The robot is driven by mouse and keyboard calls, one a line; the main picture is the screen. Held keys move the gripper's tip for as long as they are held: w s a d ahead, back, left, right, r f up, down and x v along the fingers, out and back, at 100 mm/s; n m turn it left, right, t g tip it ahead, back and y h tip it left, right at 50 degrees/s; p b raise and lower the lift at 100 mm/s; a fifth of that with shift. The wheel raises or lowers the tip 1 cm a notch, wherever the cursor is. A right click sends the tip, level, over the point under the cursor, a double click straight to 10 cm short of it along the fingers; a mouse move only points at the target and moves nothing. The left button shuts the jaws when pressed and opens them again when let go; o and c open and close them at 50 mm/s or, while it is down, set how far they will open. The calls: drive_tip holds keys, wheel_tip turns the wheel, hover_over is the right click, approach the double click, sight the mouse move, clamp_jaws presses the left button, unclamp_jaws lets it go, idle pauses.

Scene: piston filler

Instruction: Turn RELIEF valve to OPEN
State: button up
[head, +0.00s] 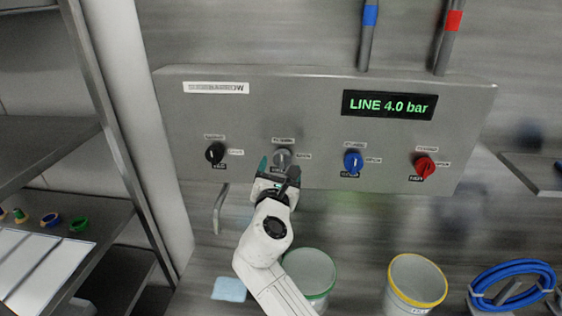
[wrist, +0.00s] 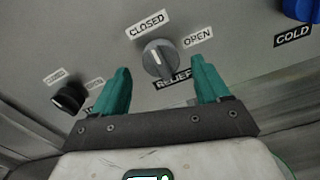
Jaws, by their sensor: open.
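The RELIEF valve is a grey knob (wrist: 160,60) on the steel panel. In the wrist view its white pointer line runs up toward the CLOSED label (wrist: 147,25), and the OPEN label (wrist: 198,37) sits to its upper right. The RELIEF label (wrist: 172,80) below is partly hidden. In the head view the knob (head: 282,157) is just above my gripper (head: 278,172). My gripper, with green fingers, is open in the wrist view (wrist: 160,88); the knob appears between and slightly beyond the fingertips. I cannot tell whether they touch it.
A black knob (head: 215,152) is to the left; a blue knob (head: 352,161) and a red knob (head: 424,167) are to the right. The display (head: 388,105) reads LINE 4.0 bar. A bent spout (head: 220,210) hangs below the panel. Two buckets (head: 311,272) (head: 416,284) stand below.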

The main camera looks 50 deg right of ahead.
sight(283, 158)
drive_tip(key=shift+x, duration=1.45)
drive_tip(key=c, duration=1)
